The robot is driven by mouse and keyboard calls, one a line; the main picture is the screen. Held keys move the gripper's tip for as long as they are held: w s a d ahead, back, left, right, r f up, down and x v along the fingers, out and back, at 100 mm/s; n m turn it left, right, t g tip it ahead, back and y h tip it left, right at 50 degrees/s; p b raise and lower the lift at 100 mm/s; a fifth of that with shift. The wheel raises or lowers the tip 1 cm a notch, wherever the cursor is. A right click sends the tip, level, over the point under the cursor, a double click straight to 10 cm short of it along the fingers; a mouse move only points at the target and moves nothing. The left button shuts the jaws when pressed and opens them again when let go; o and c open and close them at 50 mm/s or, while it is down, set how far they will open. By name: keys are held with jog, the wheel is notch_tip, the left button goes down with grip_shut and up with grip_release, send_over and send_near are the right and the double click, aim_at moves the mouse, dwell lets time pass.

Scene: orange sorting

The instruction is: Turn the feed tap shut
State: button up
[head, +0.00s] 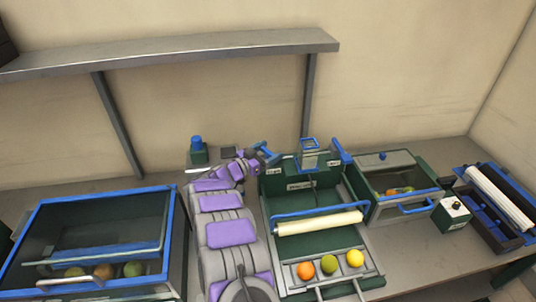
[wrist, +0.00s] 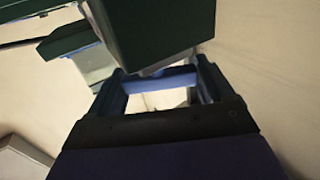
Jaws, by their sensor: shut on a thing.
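The sorting machine (head: 300,185) is a dark green unit in the middle of the bench. A blue handle, which looks like the feed tap's (head: 263,149), sticks out at its upper left corner. My gripper (head: 256,161) is at this handle, at the end of my purple and grey arm. In the wrist view my gripper's dark fingers (wrist: 160,88) stand on either side of a blue bar (wrist: 160,81) and are shut on it. A dark green housing (wrist: 155,30) hides part of the bar. The tap's exact angle cannot be made out.
A blue-rimmed bin (head: 100,195) with fruit stands at left. An orange (head: 305,270), a green fruit (head: 329,264) and a yellow fruit (head: 355,258) lie in the front tray. A lidded box (head: 385,160) stands at right. A shelf (head: 180,52) hangs above.

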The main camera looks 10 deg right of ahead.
aim_at(266, 150)
jog(key=shift+a, duration=0.1)
dwell(0.4)
jog(key=o, duration=0.9)
jog(key=shift+w+a, duration=0.1)
jog(key=shift+r, duration=0.5)
notch_tip(266, 150, up, 3)
jog(key=shift+r+p, duration=0.1)
jog(key=shift+p, duration=0.45)
jog(key=s, duration=0.5)
jog(key=s+p, duration=0.1)
jog(key=s, duration=1)
jog(key=shift+r, duration=0.35)
